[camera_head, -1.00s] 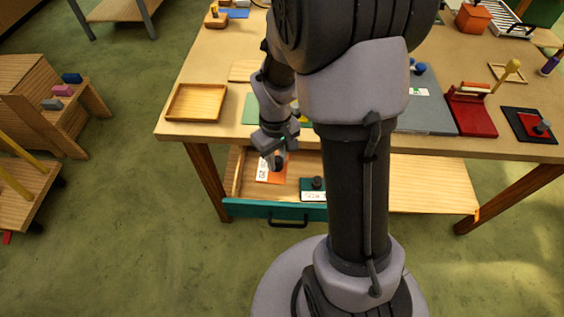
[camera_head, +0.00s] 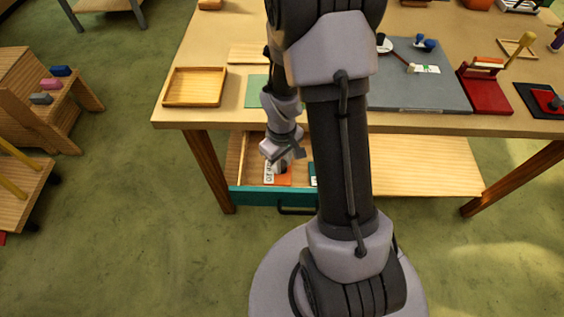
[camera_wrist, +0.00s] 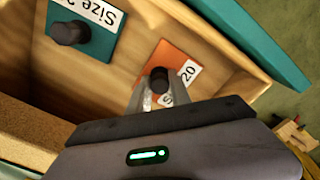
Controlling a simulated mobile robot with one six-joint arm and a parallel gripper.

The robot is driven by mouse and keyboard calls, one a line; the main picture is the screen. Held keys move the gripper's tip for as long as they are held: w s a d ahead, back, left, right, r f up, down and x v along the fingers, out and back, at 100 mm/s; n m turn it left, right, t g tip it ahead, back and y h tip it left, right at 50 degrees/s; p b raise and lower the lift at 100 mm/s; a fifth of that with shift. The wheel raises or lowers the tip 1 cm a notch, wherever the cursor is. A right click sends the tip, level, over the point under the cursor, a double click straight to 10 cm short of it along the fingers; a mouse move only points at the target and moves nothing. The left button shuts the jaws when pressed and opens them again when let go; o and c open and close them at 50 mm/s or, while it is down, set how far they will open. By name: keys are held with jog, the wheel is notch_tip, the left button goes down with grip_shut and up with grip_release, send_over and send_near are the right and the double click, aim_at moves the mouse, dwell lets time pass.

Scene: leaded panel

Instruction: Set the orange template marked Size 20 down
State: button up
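The orange template (camera_wrist: 172,62) has a black knob and a white label on which "20" can be read. In the wrist view my gripper (camera_wrist: 155,92) has its fingertips at the knob and appears shut on it. In the head view the orange template (camera_head: 284,180) shows below my gripper (camera_head: 285,160), inside the outline of the open drawer. I cannot tell whether its underside touches the drawer floor. My fingers hide part of its label.
The drawer's teal front (camera_head: 255,197) stands pulled out below the table. A teal template (camera_wrist: 92,42) with a black knob and a label starting "Size 2" lies in the drawer. A wooden tray (camera_head: 195,101) sits on the tabletop above.

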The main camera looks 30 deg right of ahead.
jog(key=shift+o, duration=1.4)
jog(key=a+r+m+t+p, duration=0.1)
jog(key=a+r+p, duration=0.2)
jog(key=r, duration=0.9)
jog(key=a+r+m+t+p, duration=0.1)
jog(key=a+r+p, duration=0.15)
jog(key=r, duration=0.95)
jog(key=s+a+r+m+t+y, duration=0.2)
jog(key=s+a+r+m+t, duration=0.1)
jog(key=s+a+r, duration=0.6)
jog(key=shift+s+r+m+t, duration=0.4)
jog(key=shift+s+r+m, duration=0.45)
jog(key=shift+s, duration=0.2)
